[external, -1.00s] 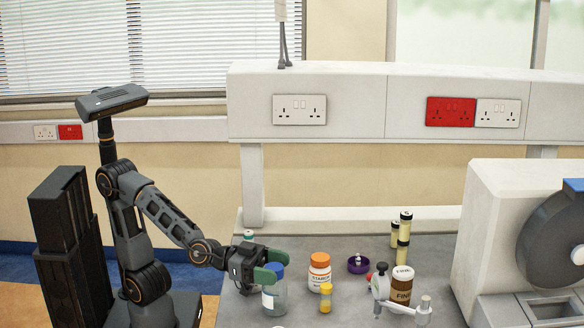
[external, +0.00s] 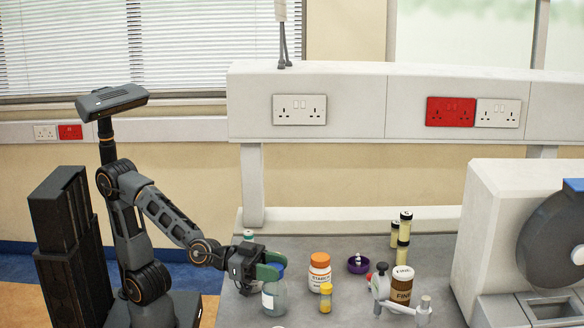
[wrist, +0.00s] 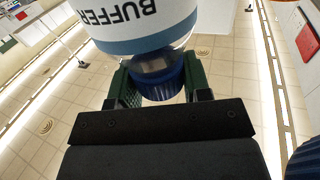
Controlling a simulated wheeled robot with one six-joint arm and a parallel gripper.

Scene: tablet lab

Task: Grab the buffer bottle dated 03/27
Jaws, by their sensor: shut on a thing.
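A clear bottle with a blue cap and a white label stands at the bench's left front in the external view, the buffer bottle (external: 275,299). In the wrist view the buffer bottle (wrist: 140,22) shows "BUFFER" upside down on its label; no date is readable. My gripper (external: 271,266) has its green fingers shut on the blue cap. In the wrist view my gripper (wrist: 160,84) has one finger on each side of the cap. The bottle appears upright, at bench level.
A starch bottle (external: 319,274) and a small yellow vial (external: 326,299) stand just right. Another blue cap (wrist: 304,160) shows at the wrist view's lower right.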

